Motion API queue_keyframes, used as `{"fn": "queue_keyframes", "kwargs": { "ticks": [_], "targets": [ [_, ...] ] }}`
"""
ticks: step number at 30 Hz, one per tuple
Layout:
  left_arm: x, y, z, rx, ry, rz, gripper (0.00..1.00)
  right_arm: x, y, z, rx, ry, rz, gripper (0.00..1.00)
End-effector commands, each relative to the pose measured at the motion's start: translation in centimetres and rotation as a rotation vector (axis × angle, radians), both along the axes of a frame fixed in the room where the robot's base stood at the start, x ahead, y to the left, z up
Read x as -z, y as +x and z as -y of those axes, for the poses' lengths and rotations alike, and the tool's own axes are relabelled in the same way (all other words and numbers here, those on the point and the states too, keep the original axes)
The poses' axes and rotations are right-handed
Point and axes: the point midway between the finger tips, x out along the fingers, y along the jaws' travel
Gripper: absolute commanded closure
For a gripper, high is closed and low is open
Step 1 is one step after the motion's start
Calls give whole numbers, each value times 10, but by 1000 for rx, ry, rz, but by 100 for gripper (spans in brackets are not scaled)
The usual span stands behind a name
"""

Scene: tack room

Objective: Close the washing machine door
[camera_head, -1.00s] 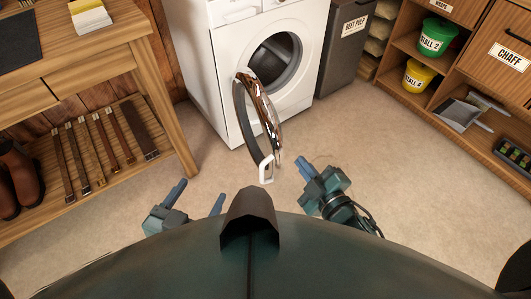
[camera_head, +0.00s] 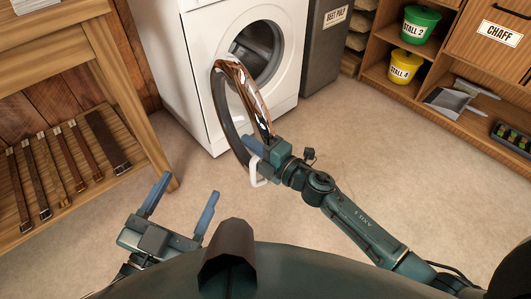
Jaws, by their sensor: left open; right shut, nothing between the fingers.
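The washing machine (camera_head: 195,75) is white and stands at the back centre. Its round door (camera_head: 219,105), with a chrome and dark rim, stands open, swung out toward me from the left side of the opening (camera_head: 258,50). A white handle (camera_head: 257,180) is at the door's near edge. My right gripper (camera_head: 254,146) is shut and empty, at the near right part of the door rim, overlapping it in view just above the handle. I cannot tell if it touches. My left gripper (camera_head: 186,190) is open and empty, low and left of the door.
A wooden bench (camera_head: 110,70) with leather straps on its lower shelf stands at the left. A dark bin (camera_head: 325,50) is right of the machine. Wooden shelving (camera_head: 450,105) with green and yellow buckets is at the right. The carpet (camera_head: 390,180) between is clear.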

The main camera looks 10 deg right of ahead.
Motion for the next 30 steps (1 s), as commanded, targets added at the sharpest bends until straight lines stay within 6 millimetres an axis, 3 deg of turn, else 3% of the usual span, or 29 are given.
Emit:
{"fn": "queue_keyframes", "kwargs": {
  "ticks": [5, 7, 13, 30],
  "targets": [
    [3, 1, 1, 7, -22, 2, 32, 1, 28, -26, 0, 1, 2, 100],
    [3, 1, 2, 10, -31, 2, 32, 3, 32, -9, 4, -4, 1, 100],
    [3, 1, 3, 15, -46, -2, 32, 1, 39, 10, 2, 0, 0, 100],
    [2, 1, 4, 19, -52, 0, 32, 1, 41, 18, -2, 0, -1, 100]
  ]
}}
